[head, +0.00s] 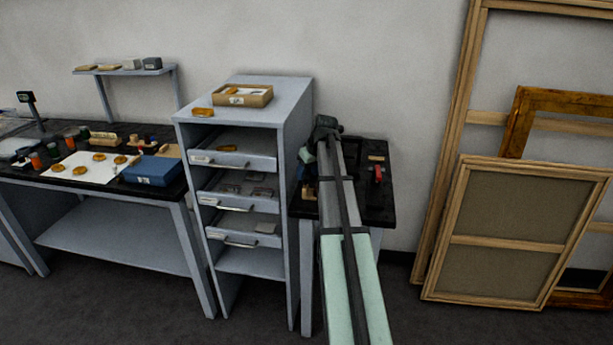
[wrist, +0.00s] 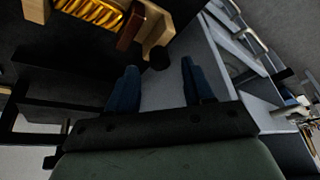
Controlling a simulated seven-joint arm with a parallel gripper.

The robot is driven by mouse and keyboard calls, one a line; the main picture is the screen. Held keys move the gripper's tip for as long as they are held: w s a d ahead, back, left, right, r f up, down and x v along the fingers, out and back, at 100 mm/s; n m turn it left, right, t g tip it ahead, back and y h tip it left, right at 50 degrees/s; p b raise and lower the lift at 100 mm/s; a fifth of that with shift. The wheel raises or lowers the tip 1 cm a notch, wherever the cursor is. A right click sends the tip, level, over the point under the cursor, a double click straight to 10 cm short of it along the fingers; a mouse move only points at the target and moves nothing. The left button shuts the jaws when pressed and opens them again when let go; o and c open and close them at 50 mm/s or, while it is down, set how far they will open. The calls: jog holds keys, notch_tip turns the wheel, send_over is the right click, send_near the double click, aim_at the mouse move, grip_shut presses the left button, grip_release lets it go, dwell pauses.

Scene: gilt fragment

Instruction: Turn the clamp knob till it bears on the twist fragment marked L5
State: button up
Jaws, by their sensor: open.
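In the wrist view, a gold, ridged twist fragment (wrist: 95,12) lies at the top left, cut off by the frame edge; no L5 mark is readable. Beside it is a wooden clamp (wrist: 157,30) with a dark red piece (wrist: 131,28) on the fragment's side. I cannot tell whether the red piece touches the fragment. The clamp's dark round knob (wrist: 158,59) faces my gripper (wrist: 160,72). My gripper is open, its blue fingers apart, with the knob near the gap between the tips. In the head view my arm hides most of this spot.
The black bench (head: 372,208) holds a small red item (head: 378,173). A grey drawer cabinet (head: 292,110) stands close on its left, with an open box (head: 243,95) on top. Wooden frames (head: 460,235) lean at the right. Left is a worktable with a blue box (head: 152,171).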

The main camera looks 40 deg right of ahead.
aim_at(305, 180)
jog(key=shift+x, duration=1.2)
jog(key=shift+c, duration=0.5)
grip_shut()
